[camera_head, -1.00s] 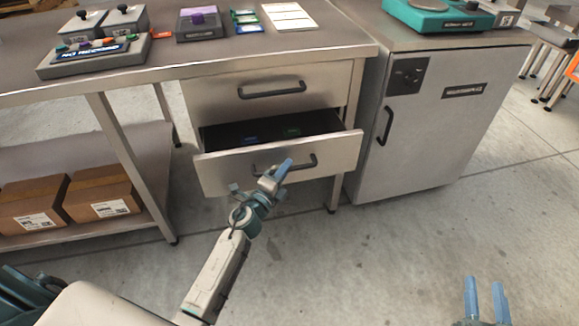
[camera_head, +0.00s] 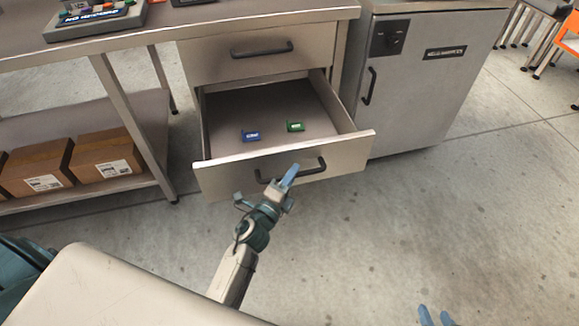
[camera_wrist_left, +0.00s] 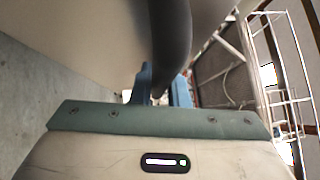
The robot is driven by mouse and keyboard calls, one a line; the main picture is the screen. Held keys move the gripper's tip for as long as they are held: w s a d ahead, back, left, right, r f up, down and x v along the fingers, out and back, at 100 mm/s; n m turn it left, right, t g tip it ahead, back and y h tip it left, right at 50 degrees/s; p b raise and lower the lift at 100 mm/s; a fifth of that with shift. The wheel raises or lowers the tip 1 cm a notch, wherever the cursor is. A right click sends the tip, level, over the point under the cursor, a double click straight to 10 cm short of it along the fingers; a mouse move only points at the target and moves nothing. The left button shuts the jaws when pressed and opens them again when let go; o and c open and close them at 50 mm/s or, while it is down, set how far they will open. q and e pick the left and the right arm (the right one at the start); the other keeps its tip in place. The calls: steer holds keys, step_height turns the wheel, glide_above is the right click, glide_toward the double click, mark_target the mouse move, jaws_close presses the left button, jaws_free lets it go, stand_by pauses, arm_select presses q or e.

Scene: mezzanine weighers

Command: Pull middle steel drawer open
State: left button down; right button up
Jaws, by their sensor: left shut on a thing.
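The middle steel drawer (camera_head: 225,180) stands well out from its cabinet under the steel table. Its dark bar handle (camera_head: 312,170) is on the front panel. My left gripper (camera_head: 285,180) is at that handle and shut on it. In the left wrist view the dark handle bar (camera_wrist_left: 170,35) runs between my left gripper's blue fingers (camera_wrist_left: 160,85). Inside the drawer lie a blue item (camera_head: 251,136) and a green item (camera_head: 296,126). My right gripper (camera_head: 436,318) shows only its blue fingertips at the bottom edge, apart from each other, over the floor.
The upper drawer (camera_head: 215,60) above is shut. A steel cabinet (camera_head: 430,95) with a dark handle stands to the right. Cardboard boxes (camera_head: 105,160) sit on the low shelf at left. The floor at right front is clear.

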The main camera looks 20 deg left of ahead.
arm_select(q)
steer(key=shift+s+d, duration=0.15)
steer(key=shift+s, duration=0.1)
arm_select(e)
steer(key=shift+s+f, duration=0.15)
steer(key=shift+s, duration=0.05)
arm_select(q)
steer(key=c, duration=1.4)
jaws_free()
